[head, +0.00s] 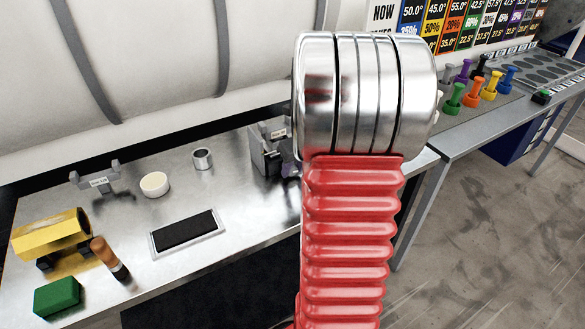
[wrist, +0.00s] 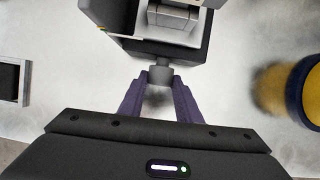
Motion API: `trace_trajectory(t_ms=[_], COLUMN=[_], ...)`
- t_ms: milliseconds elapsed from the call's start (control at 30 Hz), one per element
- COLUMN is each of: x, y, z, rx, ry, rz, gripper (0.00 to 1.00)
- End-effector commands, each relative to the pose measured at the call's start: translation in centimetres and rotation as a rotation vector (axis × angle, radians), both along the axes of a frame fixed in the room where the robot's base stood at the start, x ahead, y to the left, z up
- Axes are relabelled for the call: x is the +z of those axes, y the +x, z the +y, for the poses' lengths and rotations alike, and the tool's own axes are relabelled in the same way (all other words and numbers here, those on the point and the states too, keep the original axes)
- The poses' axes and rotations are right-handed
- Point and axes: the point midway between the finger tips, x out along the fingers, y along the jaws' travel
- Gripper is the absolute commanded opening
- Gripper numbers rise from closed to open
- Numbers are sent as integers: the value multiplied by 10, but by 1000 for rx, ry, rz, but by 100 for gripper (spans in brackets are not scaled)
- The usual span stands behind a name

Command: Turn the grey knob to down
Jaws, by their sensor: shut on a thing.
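The grey knob (wrist: 160,70) sticks out from the front of a dark box-shaped device (wrist: 183,47) in the wrist view. My gripper (wrist: 160,80) has its two purple fingers shut on the knob, one on each side. The knob's pointing direction cannot be made out. In the head view the device (head: 262,160) stands on the steel bench, partly behind my arm.
The steel bench (head: 120,235) holds a white bowl (head: 155,184), a metal cup (head: 202,158), a dark pad (head: 187,232), a yellow roll (head: 50,235), a brush-like tool (head: 107,257) and a green block (head: 57,297).

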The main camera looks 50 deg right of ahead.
Motion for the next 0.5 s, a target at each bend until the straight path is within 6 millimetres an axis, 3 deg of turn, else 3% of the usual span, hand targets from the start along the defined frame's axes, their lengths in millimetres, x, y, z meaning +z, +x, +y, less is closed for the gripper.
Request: trace_trajectory(t_ms=[200, 500], x=[0, -1], y=[0, -1], z=[0, 1], rx=[0, 0], ry=[1, -31], rz=[0, 16], gripper=[8, 8])
